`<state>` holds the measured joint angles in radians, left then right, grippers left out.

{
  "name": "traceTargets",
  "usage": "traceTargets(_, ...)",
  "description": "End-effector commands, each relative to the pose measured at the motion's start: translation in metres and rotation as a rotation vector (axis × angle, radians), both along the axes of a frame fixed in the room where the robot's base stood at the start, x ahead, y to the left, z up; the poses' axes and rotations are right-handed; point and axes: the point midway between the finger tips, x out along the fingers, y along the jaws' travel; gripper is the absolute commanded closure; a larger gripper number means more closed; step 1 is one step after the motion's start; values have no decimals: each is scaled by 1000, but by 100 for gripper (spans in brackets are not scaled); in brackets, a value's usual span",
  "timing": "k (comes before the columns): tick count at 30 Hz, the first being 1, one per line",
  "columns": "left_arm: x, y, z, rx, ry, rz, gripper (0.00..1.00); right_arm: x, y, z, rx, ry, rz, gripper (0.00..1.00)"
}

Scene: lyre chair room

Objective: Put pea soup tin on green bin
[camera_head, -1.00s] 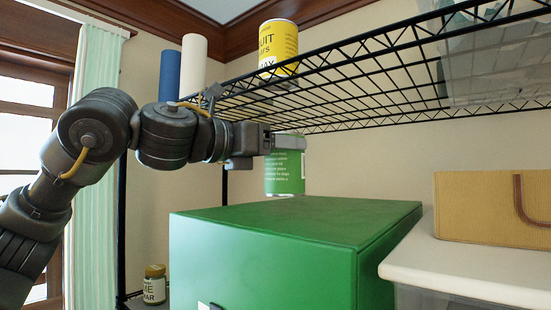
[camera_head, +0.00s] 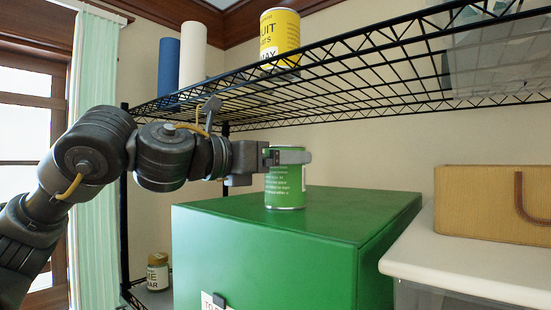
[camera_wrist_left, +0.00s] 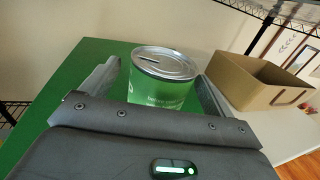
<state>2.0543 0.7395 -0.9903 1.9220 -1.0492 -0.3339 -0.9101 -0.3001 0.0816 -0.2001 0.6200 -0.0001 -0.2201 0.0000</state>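The pea soup tin (camera_head: 285,190) is a green can with white print and a silver lid. It stands upright on the top of the green bin (camera_head: 250,222), toward its back. In the left wrist view the tin (camera_wrist_left: 160,85) sits between the two fingers of my left gripper (camera_wrist_left: 158,74), with a strip of green showing between it and the left finger. My left gripper (camera_head: 288,157) is open around the tin's upper part in the head view. The green bin top (camera_wrist_left: 88,60) also shows in the wrist view. My right gripper is not in view.
A black wire shelf (camera_head: 350,75) hangs close above my left arm, carrying a yellow tin (camera_head: 280,38), a white cylinder (camera_head: 193,50) and a blue one (camera_head: 169,65). A tan basket (camera_head: 490,205) stands right on a white lid (camera_head: 470,262). A jar (camera_head: 158,272) sits low left.

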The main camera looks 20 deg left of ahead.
Motion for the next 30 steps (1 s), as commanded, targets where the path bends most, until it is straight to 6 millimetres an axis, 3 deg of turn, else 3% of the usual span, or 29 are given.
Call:
traceTargets(9, -1, 1, 6, -1, -1, 0, 12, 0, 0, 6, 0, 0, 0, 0)
traceTargets(21, -67, 48, 0, -2, -5, 1, 12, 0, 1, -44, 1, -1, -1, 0)
traceTargets(30, -96, 68, 3, 0, -1, 1, 12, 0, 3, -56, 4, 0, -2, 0)
